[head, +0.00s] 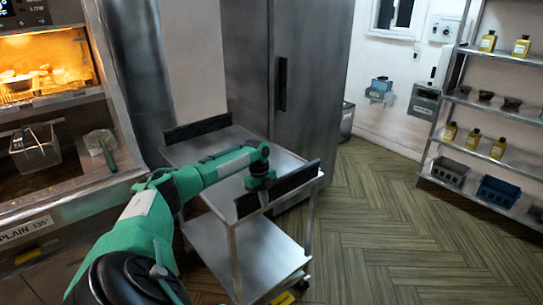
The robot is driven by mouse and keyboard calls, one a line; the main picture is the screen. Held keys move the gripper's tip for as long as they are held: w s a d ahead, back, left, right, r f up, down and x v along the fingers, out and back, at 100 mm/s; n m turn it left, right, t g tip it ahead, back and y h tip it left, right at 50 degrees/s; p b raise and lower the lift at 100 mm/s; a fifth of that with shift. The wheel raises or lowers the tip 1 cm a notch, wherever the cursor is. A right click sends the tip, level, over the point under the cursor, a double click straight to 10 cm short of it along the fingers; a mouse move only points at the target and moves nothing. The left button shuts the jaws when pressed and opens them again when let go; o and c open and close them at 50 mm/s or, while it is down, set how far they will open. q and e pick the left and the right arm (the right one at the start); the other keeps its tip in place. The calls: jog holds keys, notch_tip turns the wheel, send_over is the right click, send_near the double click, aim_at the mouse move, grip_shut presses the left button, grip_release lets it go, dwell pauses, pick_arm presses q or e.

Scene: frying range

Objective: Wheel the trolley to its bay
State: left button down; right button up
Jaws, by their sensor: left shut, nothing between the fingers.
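A steel two-tier trolley (262,248) stands on the floor in front of the tall steel cabinet. Its top and lower shelves look bare where they show. A dark bar runs along its near right end and another along its far left end. My left arm reaches over the trolley from the lower left and hides part of its top. My left gripper (261,184) is shut and empty, pointing down by the near dark bar; I cannot tell whether it touches the bar. My right gripper is out of view. No marked bay can be made out.
The frying station (60,190) with a wire basket (35,148) is at left. The steel cabinet (290,70) stands close behind the trolley. A shelf rack (490,142) with bottles and bins stands at right. The wooden floor (390,215) between trolley and rack is clear.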

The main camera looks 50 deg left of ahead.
pick_arm(q)
jog(key=a+b, duration=0.2)
jog(key=a, duration=0.1)
jog(key=a+b, duration=0.2)
jog(key=a, duration=0.1)
jog(key=a+b, duration=0.2)
jog(key=a, duration=0.1)
jog(key=shift+a+f, duration=0.15)
jog(key=shift+f, duration=0.1)
jog(key=a+b, duration=0.2)
jog(key=shift+a+r+b, duration=0.1)
jog(key=shift+a+b, duration=0.1)
jog(key=shift+b, duration=0.2)
jog(key=shift+a+r, duration=0.15)
jog(key=shift+a, duration=0.1)
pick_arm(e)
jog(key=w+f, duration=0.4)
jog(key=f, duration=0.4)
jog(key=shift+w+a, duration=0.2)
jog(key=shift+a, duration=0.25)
pick_arm(q)
jog(key=shift+r, duration=0.1)
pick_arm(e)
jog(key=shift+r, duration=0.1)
